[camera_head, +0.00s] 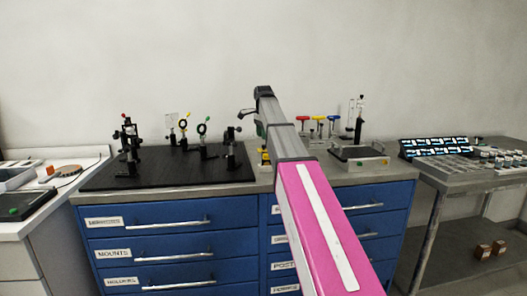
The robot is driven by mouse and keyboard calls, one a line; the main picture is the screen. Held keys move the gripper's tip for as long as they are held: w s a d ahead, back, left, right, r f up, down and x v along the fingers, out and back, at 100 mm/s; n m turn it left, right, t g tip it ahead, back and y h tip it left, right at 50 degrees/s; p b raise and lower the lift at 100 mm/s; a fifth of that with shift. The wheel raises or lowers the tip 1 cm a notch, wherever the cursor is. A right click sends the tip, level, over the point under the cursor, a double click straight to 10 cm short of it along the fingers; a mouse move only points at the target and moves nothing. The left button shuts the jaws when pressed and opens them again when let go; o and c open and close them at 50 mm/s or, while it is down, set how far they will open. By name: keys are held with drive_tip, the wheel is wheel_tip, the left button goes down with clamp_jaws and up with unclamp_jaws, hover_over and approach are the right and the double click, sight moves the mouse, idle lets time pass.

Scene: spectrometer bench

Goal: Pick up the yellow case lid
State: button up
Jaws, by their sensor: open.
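A small yellow piece (264,156) shows on the bench just left of my arm, at the back middle. My arm partly covers it, and it is too small for me to tell whether it is the yellow case lid. No other clear yellow lid shows. My pink and grey arm reaches forward from the lower right over the bench, its far end above the worktop.
A black breadboard (165,177) with several optical mounts lies left on the blue drawer bench (165,222). Several colored-handled tools (303,119) and a metal plate device (362,160) stand right of my arm. A side table (474,176) with small parts is at right.

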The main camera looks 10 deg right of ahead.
sight(264, 148)
drive_tip(key=shift+d+f, duration=0.1)
drive_tip(key=shift+f, duration=2.7)
clamp_jaws()
